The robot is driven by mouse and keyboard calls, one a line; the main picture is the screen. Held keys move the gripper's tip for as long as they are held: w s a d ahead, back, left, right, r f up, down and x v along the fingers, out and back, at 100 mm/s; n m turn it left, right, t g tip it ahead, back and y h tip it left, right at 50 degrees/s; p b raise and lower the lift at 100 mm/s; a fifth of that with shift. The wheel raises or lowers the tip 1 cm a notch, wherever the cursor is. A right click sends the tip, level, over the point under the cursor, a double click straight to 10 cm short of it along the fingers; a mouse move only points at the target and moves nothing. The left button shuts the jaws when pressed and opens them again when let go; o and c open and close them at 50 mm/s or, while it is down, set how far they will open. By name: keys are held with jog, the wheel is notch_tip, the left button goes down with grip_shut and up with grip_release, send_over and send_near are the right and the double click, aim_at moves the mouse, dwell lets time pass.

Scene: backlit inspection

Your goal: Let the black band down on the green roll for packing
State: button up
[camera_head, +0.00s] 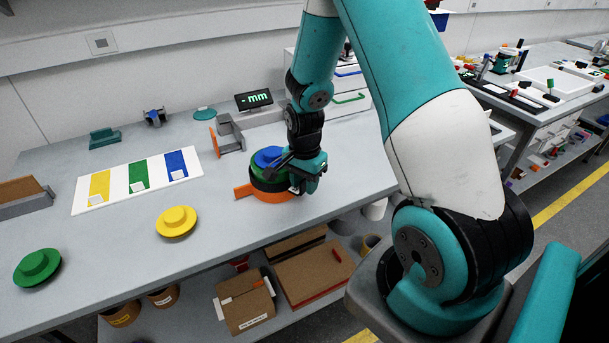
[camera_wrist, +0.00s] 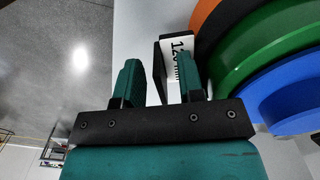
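My gripper (camera_wrist: 160,85) is low at the right front side of a round stack. In the wrist view its fingers are apart, with a gap beside the left one. A black piece with a white millimetre label (camera_wrist: 171,55) is beside and partly behind the right finger. The stack has a blue disc (camera_head: 266,156) on top, a green layer (camera_head: 255,170) under it and an orange base (camera_head: 270,196). A dark band (camera_head: 264,183) shows low around it; its far side is hidden. A separate green disc (camera_head: 37,266) lies at the table's left front.
A yellow disc (camera_head: 176,221) and a white board with yellow, green and blue stripes (camera_head: 117,188) lie left of the stack. Behind it stand a grey bracket (camera_head: 230,130) and a small display (camera_head: 254,100). The table front between the yellow disc and stack is clear.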

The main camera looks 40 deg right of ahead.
notch_tip(320, 180, up, 17)
jog(key=b, duration=0.1)
jog(key=shift+r, duration=0.15)
dwell(0.7)
jog(key=s+a+r+n+y, duration=0.1)
jog(key=s+a+r+n, duration=0.1)
jog(key=a+n, duration=0.4)
jog(key=s+a+r+n+y, duration=0.1)
jog(key=s+a+r+n, duration=0.2)
jog(key=a, duration=0.5)
jog(key=s+a+n+y, duration=0.2)
jog(key=s+a+n, duration=0.9)
jog(key=s+n, duration=0.2)
jog(key=shift+a+r+n, duration=0.3)
jog(key=shift+a+n, duration=0.1)
